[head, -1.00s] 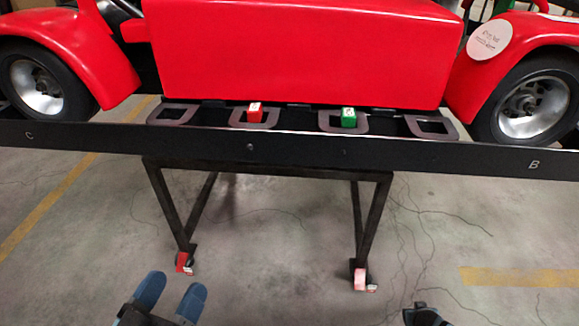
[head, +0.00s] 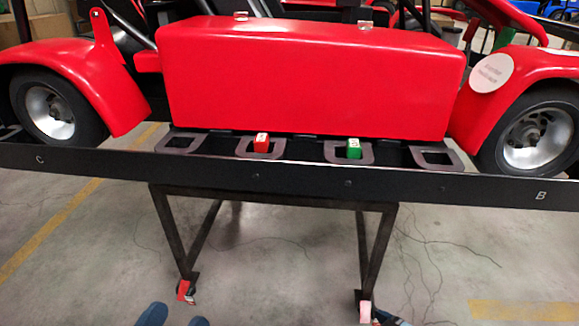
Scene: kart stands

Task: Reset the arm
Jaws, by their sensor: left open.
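My left gripper (head: 174,318) shows only as two blue fingertips at the bottom edge, left of centre. The fingertips are apart with nothing between them. A dark piece of my right arm (head: 388,318) shows at the bottom edge, right of centre; its fingers cannot be made out. A red cube (head: 261,143) and a green cube (head: 354,149) sit at two of the grey square-ring holders on the stand, well above and beyond my gripper in the picture.
The red kart (head: 315,80) rests on a black stand (head: 290,178) with legs on casters. Grey ring holders (head: 180,144) line the stand below the kart body, the outer ones empty. The concrete floor (head: 90,270) in front is clear.

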